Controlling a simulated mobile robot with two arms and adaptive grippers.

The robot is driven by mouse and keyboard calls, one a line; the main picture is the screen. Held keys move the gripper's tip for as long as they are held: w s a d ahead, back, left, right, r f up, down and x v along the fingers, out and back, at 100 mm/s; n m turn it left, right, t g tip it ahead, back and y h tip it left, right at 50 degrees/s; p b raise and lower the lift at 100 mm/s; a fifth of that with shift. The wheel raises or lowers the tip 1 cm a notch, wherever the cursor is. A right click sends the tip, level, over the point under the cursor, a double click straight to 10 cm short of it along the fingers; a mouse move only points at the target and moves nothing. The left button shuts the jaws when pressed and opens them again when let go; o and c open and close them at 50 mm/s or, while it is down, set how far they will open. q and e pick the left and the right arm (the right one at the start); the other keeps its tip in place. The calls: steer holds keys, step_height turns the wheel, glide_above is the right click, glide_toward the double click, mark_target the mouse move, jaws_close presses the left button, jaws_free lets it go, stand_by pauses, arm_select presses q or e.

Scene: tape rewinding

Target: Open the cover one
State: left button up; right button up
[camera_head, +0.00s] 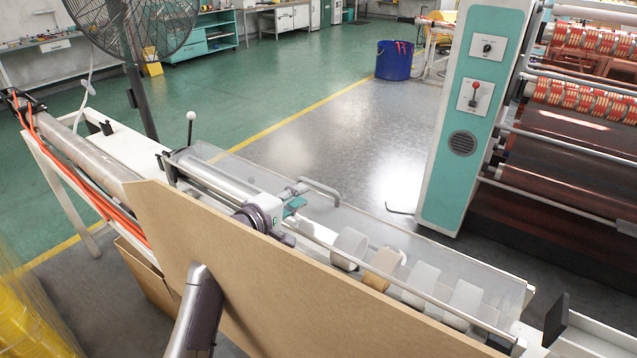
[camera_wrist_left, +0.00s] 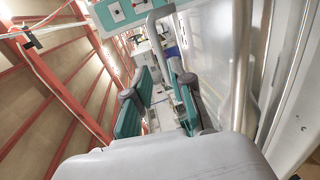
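The clear cover (camera_head: 455,262) lies lowered over the white and tan rolls of the long machine in the head view. Its grey bent handle (camera_head: 322,190) stands up near its left part. My left gripper (camera_head: 296,204) is beside the handle's near end, with teal finger pads. In the left wrist view the pads (camera_wrist_left: 158,105) are apart, and the handle (camera_wrist_left: 153,42) appears near the gap between them. I cannot tell whether they touch it. The left gripper holds nothing that I can make out. My right gripper is not in view.
A brown board (camera_head: 330,295) stands along the machine's near side. A teal-and-white machine column (camera_head: 468,120) rises at the right. A black fan (camera_head: 140,25) and a white-knobbed lever (camera_head: 191,117) are to the left. Open grey floor (camera_head: 340,130) lies behind the cover.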

mark_target(317, 187)
arm_select(q)
steer(key=x, duration=0.7)
steer(key=shift+w+d, duration=0.1)
steer(key=shift+w, duration=0.05)
steer(key=shift+w+d+f, duration=0.15)
steer(key=shift+w+d, duration=0.05)
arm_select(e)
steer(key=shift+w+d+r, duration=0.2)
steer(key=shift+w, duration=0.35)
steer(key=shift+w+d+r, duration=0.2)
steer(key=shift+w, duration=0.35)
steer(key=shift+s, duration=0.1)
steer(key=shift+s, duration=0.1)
arm_select(q)
jaws_close()
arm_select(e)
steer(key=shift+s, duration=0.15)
